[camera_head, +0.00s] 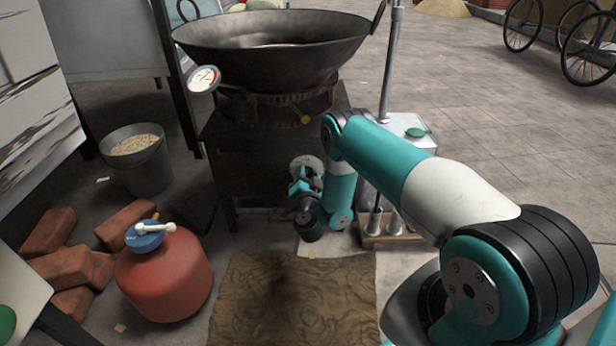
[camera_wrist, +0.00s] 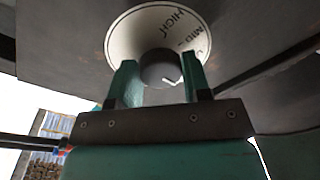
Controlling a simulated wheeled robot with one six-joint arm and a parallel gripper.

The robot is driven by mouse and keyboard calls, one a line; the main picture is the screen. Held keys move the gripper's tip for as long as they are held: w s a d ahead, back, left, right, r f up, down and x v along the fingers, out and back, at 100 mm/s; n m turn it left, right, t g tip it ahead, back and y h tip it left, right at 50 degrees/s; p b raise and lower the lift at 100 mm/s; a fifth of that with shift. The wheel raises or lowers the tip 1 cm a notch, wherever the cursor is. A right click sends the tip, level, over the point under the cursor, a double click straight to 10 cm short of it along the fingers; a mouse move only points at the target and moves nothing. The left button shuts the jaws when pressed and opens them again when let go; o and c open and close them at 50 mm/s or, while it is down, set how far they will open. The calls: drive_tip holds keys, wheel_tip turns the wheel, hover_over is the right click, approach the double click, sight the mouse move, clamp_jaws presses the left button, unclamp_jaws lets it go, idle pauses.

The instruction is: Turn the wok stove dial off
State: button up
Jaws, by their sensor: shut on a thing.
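The wok stove (camera_head: 262,150) is a dark metal stand with a large wok (camera_head: 270,48) on top. Its dial is a dark round knob (camera_wrist: 160,66) on a pale round plate (camera_wrist: 122,42) in the wrist view. The plate reads HIGH at the top and MID at the upper right; no OFF label shows. A short white mark on the knob's face sits at its lower right. My gripper (camera_wrist: 160,76) is shut on the knob, one teal finger on each side. In the head view, my gripper (camera_head: 303,186) is low at the stove's front right, and the knob is hard to make out.
A red gas canister (camera_head: 165,280) with a blue top, bricks (camera_head: 68,268) and a bucket (camera_head: 138,165) stand left. A brown mat (camera_head: 290,305) lies in front. A small bottle rack (camera_head: 390,238) stands right of my wrist.

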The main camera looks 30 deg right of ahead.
drive_tip(key=shift+w+r, duration=0.1)
idle(0.4)
drive_tip(key=o, duration=0.9)
